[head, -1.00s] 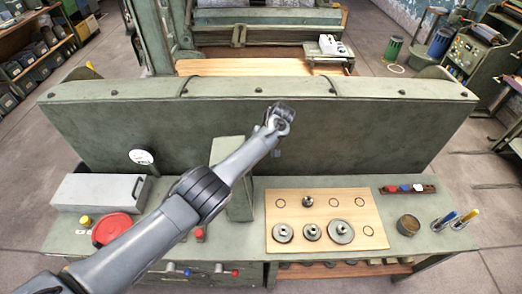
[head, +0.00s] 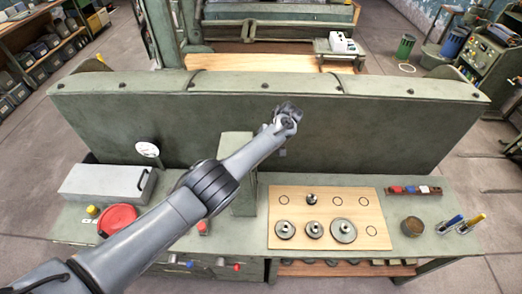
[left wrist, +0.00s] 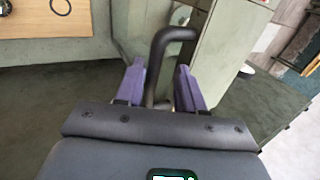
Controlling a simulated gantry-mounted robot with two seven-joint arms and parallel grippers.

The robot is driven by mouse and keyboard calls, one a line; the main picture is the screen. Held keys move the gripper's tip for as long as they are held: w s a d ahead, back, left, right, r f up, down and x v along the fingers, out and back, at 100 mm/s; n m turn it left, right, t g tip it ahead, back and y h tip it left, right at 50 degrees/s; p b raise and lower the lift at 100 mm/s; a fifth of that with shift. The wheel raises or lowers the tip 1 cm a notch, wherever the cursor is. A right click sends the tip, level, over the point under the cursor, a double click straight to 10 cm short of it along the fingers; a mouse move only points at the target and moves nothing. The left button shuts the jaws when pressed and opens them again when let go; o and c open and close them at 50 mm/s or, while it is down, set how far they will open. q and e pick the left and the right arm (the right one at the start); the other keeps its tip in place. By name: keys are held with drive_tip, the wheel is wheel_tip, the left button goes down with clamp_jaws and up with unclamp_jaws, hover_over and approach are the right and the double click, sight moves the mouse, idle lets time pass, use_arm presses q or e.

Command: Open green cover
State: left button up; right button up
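A narrow green upright box (head: 238,190) stands on the bench beside my left forearm, which partly covers it. I take it for the green cover, but cannot be sure. In the left wrist view a dark bent handle (left wrist: 172,36) stands in front of a pale green panel (left wrist: 225,45). My left gripper (left wrist: 160,75) has its two purple fingers apart, one on each side of the handle. I see no clear contact. My right gripper is not in view.
A long green back panel (head: 380,125) rises behind the bench. A wooden board (head: 352,192) with metal discs lies to the right. A grey box (head: 100,182), a gauge (head: 147,148) and a red round part (head: 118,216) are on the left.

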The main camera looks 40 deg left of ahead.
use_arm(q)
drive_tip(key=shift+r, duration=0.1)
drive_tip(key=shift+w+d+r, duration=0.15)
drive_tip(key=shift+d+r, duration=0.05)
drive_tip(key=shift+r, duration=0.2)
drive_tip(key=b+v, duration=0.4)
drive_tip(key=v, duration=0.5)
drive_tip(key=shift+r, duration=0.35)
drive_tip(key=shift+d, duration=0.1)
